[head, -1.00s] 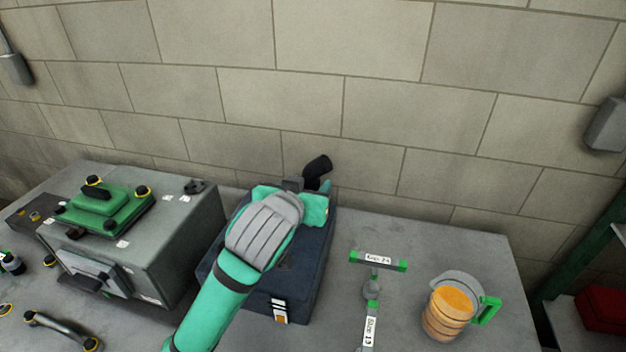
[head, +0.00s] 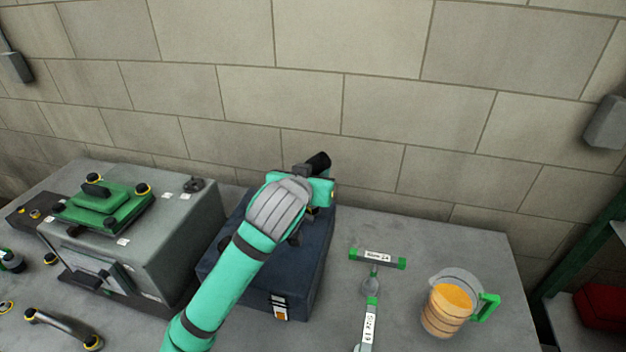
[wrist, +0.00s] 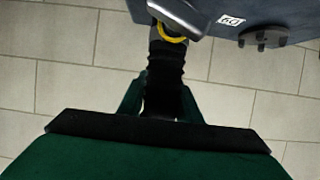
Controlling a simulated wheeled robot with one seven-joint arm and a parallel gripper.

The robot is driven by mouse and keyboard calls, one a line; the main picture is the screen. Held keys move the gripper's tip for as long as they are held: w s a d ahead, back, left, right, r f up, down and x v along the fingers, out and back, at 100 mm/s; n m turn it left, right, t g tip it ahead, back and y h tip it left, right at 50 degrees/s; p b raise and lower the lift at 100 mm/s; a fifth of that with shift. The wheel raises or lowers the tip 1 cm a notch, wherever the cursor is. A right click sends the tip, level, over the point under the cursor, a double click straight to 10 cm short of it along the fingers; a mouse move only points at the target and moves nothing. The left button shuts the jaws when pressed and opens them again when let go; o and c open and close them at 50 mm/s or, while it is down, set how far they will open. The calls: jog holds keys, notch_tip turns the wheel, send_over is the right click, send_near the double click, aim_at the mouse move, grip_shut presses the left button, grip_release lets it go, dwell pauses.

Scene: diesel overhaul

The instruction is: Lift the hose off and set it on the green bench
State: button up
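The hose (head: 319,161) is black and shows at the far end of my gripper (head: 318,180) in the head view, above the back edge of a dark blue case. My arm hides most of it. In the wrist view the ribbed hose (wrist: 164,72) runs up between the two green fingers of my gripper (wrist: 161,100), which are shut on it. A yellow ring (wrist: 168,36) sits at its far end, near a dark grey body; I cannot tell whether they touch. No green bench shows clearly; a green-framed unit (head: 573,262) stands at the right edge.
The dark blue case (head: 300,268) lies below my arm. A grey engine block (head: 190,235) with a green cover (head: 105,208) is left of it. A block wall is behind.

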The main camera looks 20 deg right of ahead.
grip_shut()
notch_tip(320, 180, up, 12)
dwell(0.8)
jog(key=shift+r, duration=0.15)
jog(key=shift+r, duration=1.4)
